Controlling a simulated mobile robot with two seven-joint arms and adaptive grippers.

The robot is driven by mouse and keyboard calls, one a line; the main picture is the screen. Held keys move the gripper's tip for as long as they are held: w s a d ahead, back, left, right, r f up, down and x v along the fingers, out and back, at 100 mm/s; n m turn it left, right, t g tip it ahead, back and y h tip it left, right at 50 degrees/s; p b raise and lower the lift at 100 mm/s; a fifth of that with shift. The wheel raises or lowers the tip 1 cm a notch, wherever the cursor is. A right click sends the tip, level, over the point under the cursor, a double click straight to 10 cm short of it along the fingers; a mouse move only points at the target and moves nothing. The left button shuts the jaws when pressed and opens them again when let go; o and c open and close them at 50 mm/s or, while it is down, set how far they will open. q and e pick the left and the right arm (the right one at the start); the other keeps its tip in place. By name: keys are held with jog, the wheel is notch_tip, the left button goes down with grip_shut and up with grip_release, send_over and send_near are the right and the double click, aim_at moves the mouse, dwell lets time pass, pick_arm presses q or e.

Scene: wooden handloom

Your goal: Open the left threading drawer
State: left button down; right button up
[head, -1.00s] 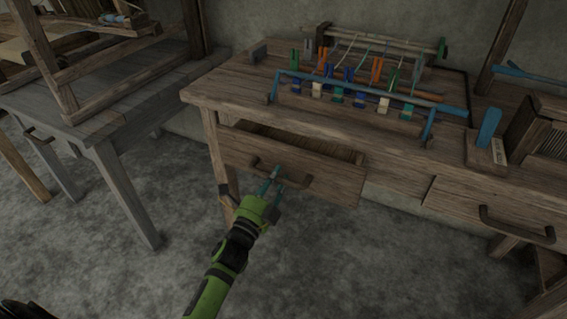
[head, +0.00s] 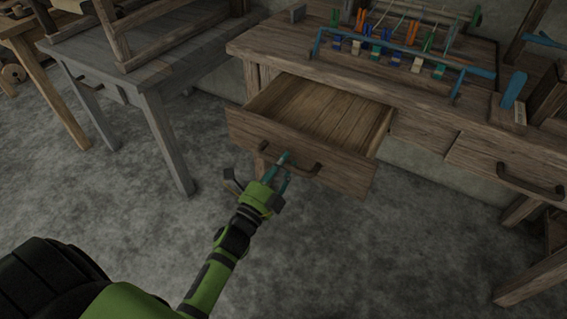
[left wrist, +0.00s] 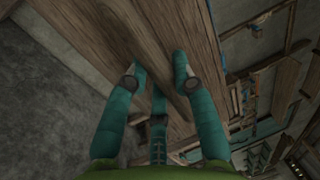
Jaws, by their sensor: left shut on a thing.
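The left threading drawer (head: 330,158) of the wooden table is pulled well out, and its bare wooden inside shows in the head view. Its front carries a dark curved handle (head: 312,170). My left gripper (head: 283,165) is at the middle-left of this handle and shut on it. In the left wrist view the gripper's teal fingers (left wrist: 156,78) reach to the wooden drawer front (left wrist: 120,35); the handle is mostly hidden between them. My right gripper is not in view.
A second drawer with a dark handle (head: 531,182) is shut at the right. A blue rod frame (head: 405,58) with colored clips stands on the tabletop. A grey table (head: 165,75) stands to the left. The floor before the drawer is clear.

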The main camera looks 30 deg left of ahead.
pick_arm(q)
jog(key=c, duration=1)
grip_release()
jog(key=v, duration=1.2)
